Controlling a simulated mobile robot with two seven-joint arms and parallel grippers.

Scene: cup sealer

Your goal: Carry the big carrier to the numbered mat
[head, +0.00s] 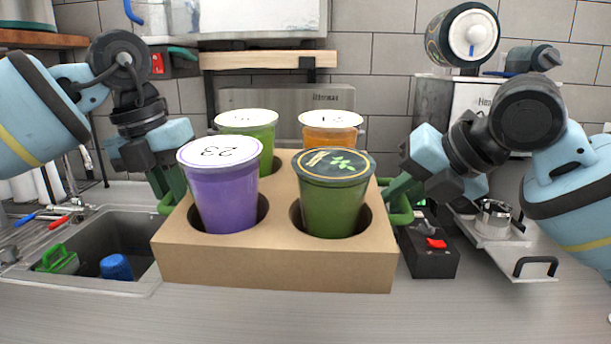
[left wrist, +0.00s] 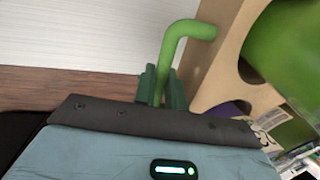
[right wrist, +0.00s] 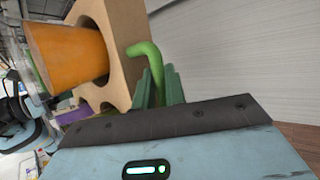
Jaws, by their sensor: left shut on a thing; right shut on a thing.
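The big carrier (head: 270,270) is a brown cardboard box with round holes and a green handle at each side. It holds a purple cup (head: 225,200) with a white lid marked 23, a dark green cup (head: 333,210) with a dark leaf lid, a light green cup (head: 262,135) and an orange cup (head: 331,137). My left gripper (head: 172,195) is shut on the left handle, which shows in the left wrist view (left wrist: 175,50). My right gripper (head: 392,195) is shut on the right handle, which shows in the right wrist view (right wrist: 152,58). No numbered mat is visible.
A sink (head: 125,250) with a blue cup (head: 116,267) and a green item (head: 57,259) lies left. A black box with a red switch (head: 430,255) and a metal machine (head: 495,225) stand right. The front counter (head: 300,318) is clear.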

